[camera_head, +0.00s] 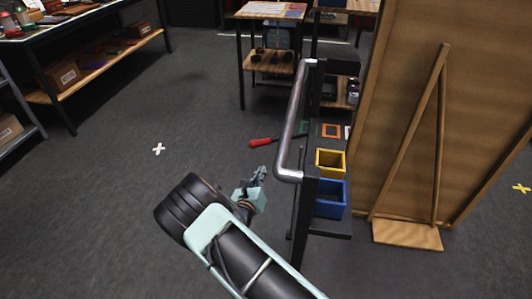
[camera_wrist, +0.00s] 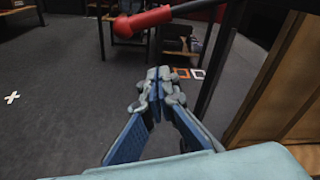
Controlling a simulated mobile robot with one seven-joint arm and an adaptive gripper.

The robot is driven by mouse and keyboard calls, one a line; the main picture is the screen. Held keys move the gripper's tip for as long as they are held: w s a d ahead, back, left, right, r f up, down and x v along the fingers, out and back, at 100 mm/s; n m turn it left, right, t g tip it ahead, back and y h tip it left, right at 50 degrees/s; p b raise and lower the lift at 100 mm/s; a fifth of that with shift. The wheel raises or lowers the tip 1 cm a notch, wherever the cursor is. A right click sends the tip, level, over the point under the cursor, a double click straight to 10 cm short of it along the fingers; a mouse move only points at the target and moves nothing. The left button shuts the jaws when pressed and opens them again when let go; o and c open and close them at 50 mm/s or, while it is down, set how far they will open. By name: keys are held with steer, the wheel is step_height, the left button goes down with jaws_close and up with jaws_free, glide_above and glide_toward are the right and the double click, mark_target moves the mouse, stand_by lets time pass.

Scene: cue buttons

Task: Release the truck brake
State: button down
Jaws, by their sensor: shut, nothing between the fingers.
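The truck is a dark cart with a grey metal push handle (camera_head: 292,125), standing right of centre in the head view. A lever with a red grip (camera_head: 262,142) sticks out to the left from its side, roughly level. The red grip also shows large at the top of the wrist view (camera_wrist: 142,20), its shaft running right. My gripper (camera_head: 262,172) is shut and empty, just below the red grip in the head view. In the wrist view my gripper (camera_wrist: 160,76) points ahead with its fingertips together, apart from the grip in the picture.
A yellow bin (camera_head: 330,163) and a blue bin (camera_head: 330,198) sit on the truck's shelf. A large brown panel (camera_head: 400,110) with a wooden prop stands close on the right. A workbench (camera_head: 95,60) is at the far left.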

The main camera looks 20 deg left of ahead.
steer(key=shift+w+a+f, duration=0.1)
steer(key=shift+a+f, duration=0.05)
steer(key=w+f+b, duration=0.2)
steer(key=w+b, duration=0.1)
steer(key=w, duration=0.7)
steer(key=shift+s+a+r, duration=0.15)
steer(key=shift+a+r, duration=0.1)
steer(key=shift+r, duration=0.45)
steer(key=shift+s+a+r, duration=0.2)
steer(key=shift+r, duration=0.55)
steer(key=shift+s+a+r, duration=0.15)
steer(key=shift+a+r, duration=0.1)
steer(key=shift+r, duration=0.45)
